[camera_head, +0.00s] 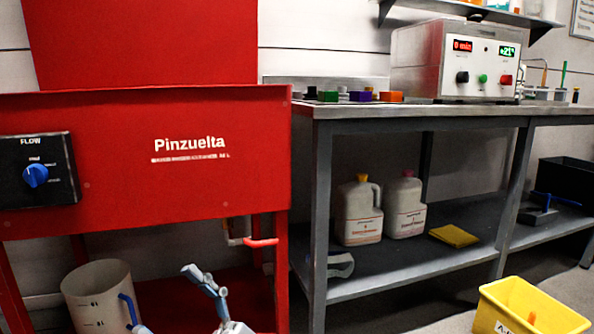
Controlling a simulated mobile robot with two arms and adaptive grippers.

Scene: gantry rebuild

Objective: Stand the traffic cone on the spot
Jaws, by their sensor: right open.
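My right gripper (206,279) shows at the bottom, left of the middle, in front of the red cabinet's lower shelf. Its grey fingers are apart and I see nothing between them. An orange shape (531,318) shows inside a yellow bin (502,318) at the bottom right. It may be the traffic cone, but too little of it shows to be sure. It is far to the right of my right gripper. I see no marked spot. My left gripper is not in view.
The red cabinet (100,150) fills the left, with a measuring jug (92,292) low down. A grey workbench (450,112) carries an instrument box (425,60). Floor shows at bottom right.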

